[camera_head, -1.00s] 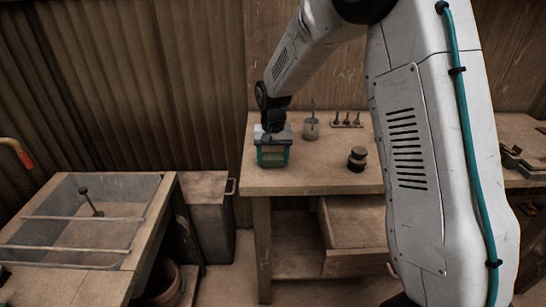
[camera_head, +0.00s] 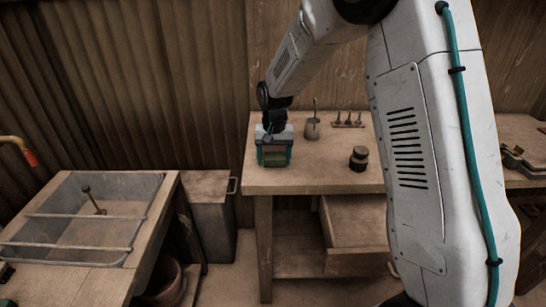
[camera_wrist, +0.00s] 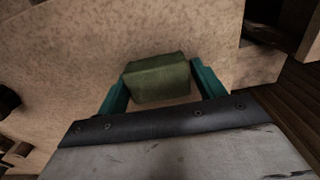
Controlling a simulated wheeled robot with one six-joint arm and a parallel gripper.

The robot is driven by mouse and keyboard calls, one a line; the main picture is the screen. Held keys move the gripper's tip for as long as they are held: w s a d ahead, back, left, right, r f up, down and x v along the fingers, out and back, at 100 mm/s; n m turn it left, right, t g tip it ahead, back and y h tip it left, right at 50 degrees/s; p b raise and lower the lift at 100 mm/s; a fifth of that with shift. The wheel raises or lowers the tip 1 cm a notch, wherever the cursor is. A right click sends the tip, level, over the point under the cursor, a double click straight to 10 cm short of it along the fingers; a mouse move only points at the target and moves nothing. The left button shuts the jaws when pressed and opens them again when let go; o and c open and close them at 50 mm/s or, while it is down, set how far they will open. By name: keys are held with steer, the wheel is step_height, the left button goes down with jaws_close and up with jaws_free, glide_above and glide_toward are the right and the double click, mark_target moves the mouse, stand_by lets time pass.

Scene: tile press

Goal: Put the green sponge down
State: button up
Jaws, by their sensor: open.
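The green sponge (camera_wrist: 158,78) is a block lying on the pale wooden workbench top (camera_wrist: 60,60) in the wrist view. My gripper (camera_wrist: 160,85) has its two teal fingers apart, one on each side of the sponge, with a visible gap on both sides. In the head view my gripper (camera_head: 274,155) is low over the left part of the workbench, and the sponge (camera_head: 273,158) shows only partly between the fingers. The sponge's far side and underside are hidden.
On the workbench stand a grey pot with a tool in it (camera_head: 312,127), a rack of small tools (camera_head: 348,119) and a dark round jar (camera_head: 358,158). A sink-like basin (camera_head: 80,215) is at left. The bench front between gripper and jar is clear.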

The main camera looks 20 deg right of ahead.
mark_target(275, 155)
steer(key=shift+s+d+f, duration=0.25)
steer(key=shift+f, duration=0.25)
steer(key=shift+w+r, duration=0.1)
steer(key=shift+r, duration=0.35)
step_height(275, 155, up, 12)
steer(key=r, duration=0.1)
steer(key=s+d+r+n, duration=0.1)
steer(key=s+r, duration=0.3)
steer(key=s, duration=0.5)
steer(key=s+d+r+n, duration=0.1)
steer(key=s+r, duration=0.4)
steer(key=s, duration=0.4)
steer(key=s+f+n+t, duration=0.1)
steer(key=s+f, duration=0.2)
steer(key=s, duration=1.7)
steer(key=shift+d+n, duration=0.3)
steer(key=shift+d, duration=0.05)
